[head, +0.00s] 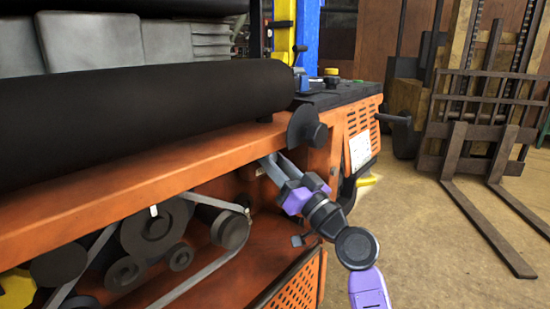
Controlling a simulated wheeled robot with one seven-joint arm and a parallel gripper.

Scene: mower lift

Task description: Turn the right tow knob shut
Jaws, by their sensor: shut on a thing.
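My gripper (270,167), with grey fingers and a purple body, reaches up and left from the lower right to the orange machine's (150,158) front, just below its long orange ledge. The fingertips are together at a small fitting in the shaded recess, and the gripper is shut on it. This fitting is where the right tow knob appears to be, but the fingers and shadow hide most of it. I cannot tell how far the knob is turned.
A long black roller (150,103) lies above the ledge, with a dark disc (303,126) close above my gripper. Pulleys and a belt (215,278) fill the open bay at lower left. A forklift (480,120) stands at right; the floor (440,255) before it is clear.

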